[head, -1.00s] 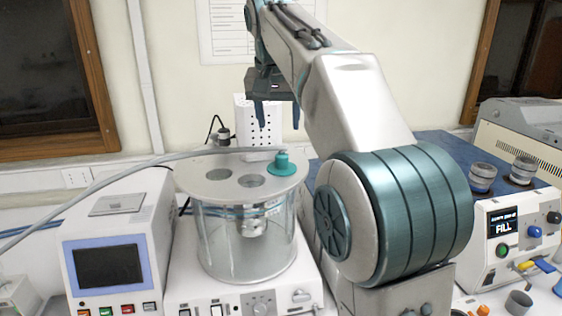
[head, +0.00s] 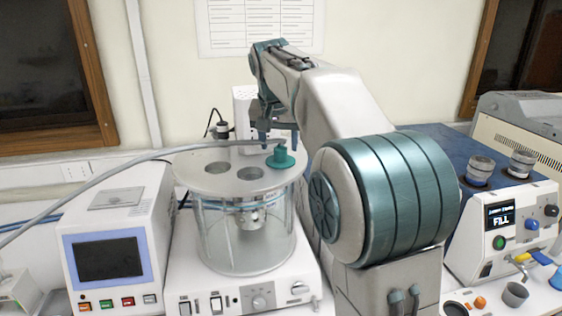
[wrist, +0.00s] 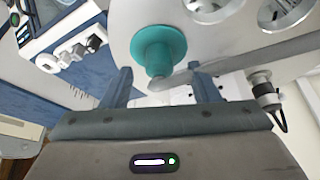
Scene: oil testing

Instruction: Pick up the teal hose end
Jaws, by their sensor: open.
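The teal hose end (head: 281,157) sits on the lid (head: 210,180) of the clear glass vessel, at the lid's right side, with a grey hose (head: 130,172) running from it to the left. The exact gap between fingers and hose end is hard to tell.
The lid has two open round holes to the left of the hose end. A white unit with a dark screen (head: 108,260) stands at left. A blue-topped machine (head: 440,150) with metal caps stands at right. A white perforated box (head: 243,105) is behind my gripper.

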